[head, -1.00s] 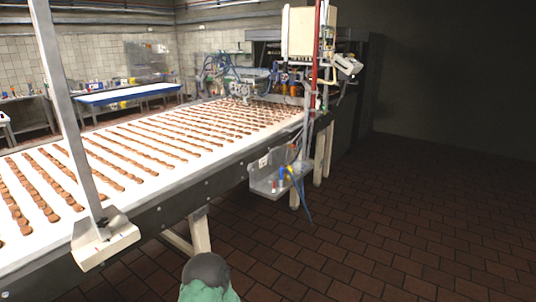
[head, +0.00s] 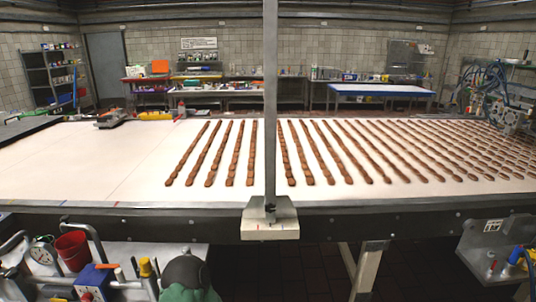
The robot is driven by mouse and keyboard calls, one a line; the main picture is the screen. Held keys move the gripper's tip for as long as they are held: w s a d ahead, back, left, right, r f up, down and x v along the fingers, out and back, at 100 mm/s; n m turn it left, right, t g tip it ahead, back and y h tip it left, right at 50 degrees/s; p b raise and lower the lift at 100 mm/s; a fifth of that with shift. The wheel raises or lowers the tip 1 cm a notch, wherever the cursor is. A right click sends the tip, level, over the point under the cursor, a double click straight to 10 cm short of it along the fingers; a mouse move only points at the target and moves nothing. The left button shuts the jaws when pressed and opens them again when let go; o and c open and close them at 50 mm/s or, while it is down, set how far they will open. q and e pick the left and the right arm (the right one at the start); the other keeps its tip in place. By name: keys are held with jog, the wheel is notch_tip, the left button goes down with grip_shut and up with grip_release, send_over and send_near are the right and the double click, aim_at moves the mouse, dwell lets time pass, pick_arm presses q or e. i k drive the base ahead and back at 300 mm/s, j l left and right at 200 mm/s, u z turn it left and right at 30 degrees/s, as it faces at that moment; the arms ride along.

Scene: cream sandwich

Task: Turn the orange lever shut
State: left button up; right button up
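A blue valve-like body (head: 96,281) stands on the grey bench at the bottom left of the head view. A small orange lever (head: 107,266) lies roughly level across its top. The lever is small in the picture, and I cannot tell whether the valve is open or shut. Neither of my grippers can be made out. A dark rounded part with green below it shows at the bottom edge; it stays near there as the view turns.
A round gauge (head: 42,253), a red bucket (head: 72,250) and a yellow-topped upright item (head: 146,267) stand close around the blue body. The long white conveyor (head: 120,165) with biscuit rows lies behind, with a grey upright post (head: 270,110) in front.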

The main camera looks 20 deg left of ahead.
aim_at(99, 266)
jog(key=i+l+u, duration=0.1)
jog(key=u, duration=0.35)
jog(key=i+l+u, duration=0.1)
jog(key=u, duration=0.3)
jog(key=i+l+u, duration=0.1)
jog(key=u, duration=0.35)
jog(key=l+u, duration=0.25)
jog(key=u, duration=0.2)
jog(key=i+l+u, duration=0.1)
jog(key=u, duration=0.3)
jog(key=l, duration=0.1)
